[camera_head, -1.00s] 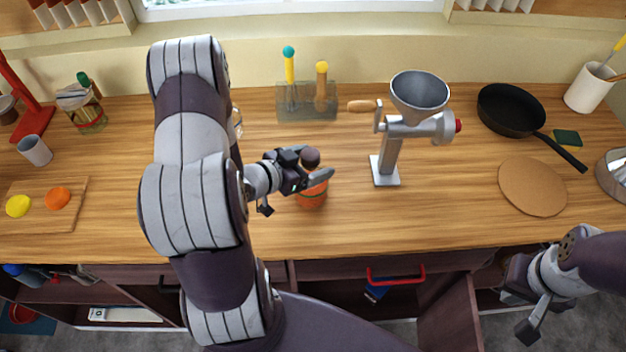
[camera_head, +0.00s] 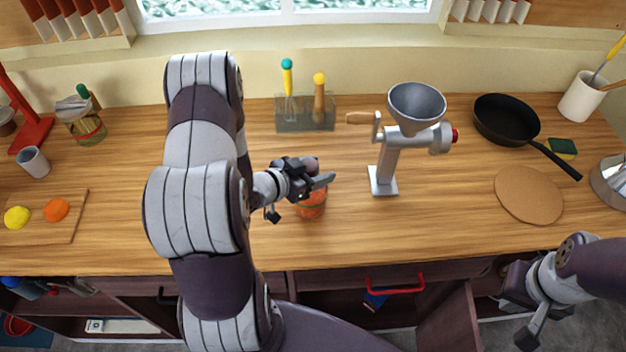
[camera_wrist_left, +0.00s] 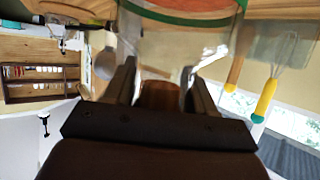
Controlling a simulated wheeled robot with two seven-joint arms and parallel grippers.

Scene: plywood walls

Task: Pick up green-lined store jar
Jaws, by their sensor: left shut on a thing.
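The glass store jar (camera_head: 311,207) with orange-red contents stands on the counter in the head view. The left wrist view shows its clear glass (camera_wrist_left: 180,45) with a green ring, and a brown lid knob (camera_wrist_left: 160,95) between the fingers. My left gripper (camera_head: 314,181) is shut on this knob, above the jar. It hides part of the lid. In the left wrist view the fingers (camera_wrist_left: 160,92) press the knob from both sides. My right gripper (camera_head: 533,325) hangs at lower right, away from the jar; its jaws are not clear.
A grinder (camera_head: 388,150) stands right of the jar. A utensil holder (camera_head: 305,118) is behind it. Another jar (camera_head: 82,120) is far left, near a cutting board (camera_head: 70,228). A pan (camera_head: 505,118) and round board (camera_head: 528,194) are at right. The counter's front middle is clear.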

